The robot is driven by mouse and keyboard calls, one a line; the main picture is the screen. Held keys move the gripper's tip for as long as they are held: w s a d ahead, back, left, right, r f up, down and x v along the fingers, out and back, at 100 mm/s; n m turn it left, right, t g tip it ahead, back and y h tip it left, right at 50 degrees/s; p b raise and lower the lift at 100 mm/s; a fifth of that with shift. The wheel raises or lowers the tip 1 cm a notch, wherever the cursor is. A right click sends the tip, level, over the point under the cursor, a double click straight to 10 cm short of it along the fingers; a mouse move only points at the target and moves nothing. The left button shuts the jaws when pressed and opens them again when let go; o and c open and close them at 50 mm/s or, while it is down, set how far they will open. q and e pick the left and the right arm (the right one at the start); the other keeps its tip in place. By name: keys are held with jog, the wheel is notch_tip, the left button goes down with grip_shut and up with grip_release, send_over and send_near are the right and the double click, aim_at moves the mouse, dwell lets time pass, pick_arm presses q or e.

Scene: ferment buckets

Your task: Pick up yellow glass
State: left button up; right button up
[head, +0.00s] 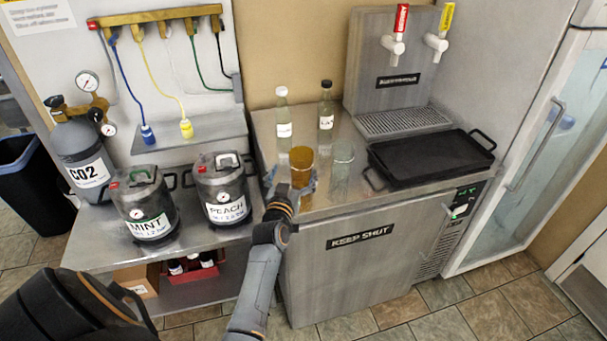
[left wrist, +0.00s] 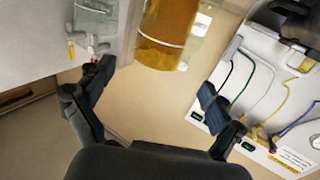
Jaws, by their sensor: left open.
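The yellow glass (head: 301,160) is an amber-coloured tumbler standing on the steel counter, near its front edge. A clear glass (head: 343,154) stands just to its right. My left gripper (head: 291,188) is at the counter's front edge, in front of the yellow glass, and hides its lower part. In the left wrist view the jaws (left wrist: 155,82) are open and empty. The yellow glass (left wrist: 167,32) shows beyond the fingertips, roughly between the two fingers. The clear glass (left wrist: 95,20) is at upper left there. My right gripper is not in view.
Two bottles (head: 284,122) (head: 326,112) stand behind the glasses. A black tray (head: 430,157) lies to the right, below the tap tower (head: 392,80). The MINT keg (head: 145,205) and PEACH keg (head: 222,188) stand on the left bench. The cooler front (head: 365,262) drops below the counter.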

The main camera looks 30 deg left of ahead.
aim_at(298, 164)
pick_arm(q)
jog(key=b+x, duration=0.1)
jog(key=x, duration=0.2)
jog(key=shift+w+f, duration=0.15)
jog(key=shift+w, duration=0.1)
jog(key=b+x, duration=0.3)
jog(key=x, duration=0.1)
jog(key=shift+w, duration=0.35)
jog(key=shift+r, duration=0.25)
jog(key=shift+c, duration=0.9)
jog(key=c, duration=1.4)
jog(key=shift+c, duration=1.3)
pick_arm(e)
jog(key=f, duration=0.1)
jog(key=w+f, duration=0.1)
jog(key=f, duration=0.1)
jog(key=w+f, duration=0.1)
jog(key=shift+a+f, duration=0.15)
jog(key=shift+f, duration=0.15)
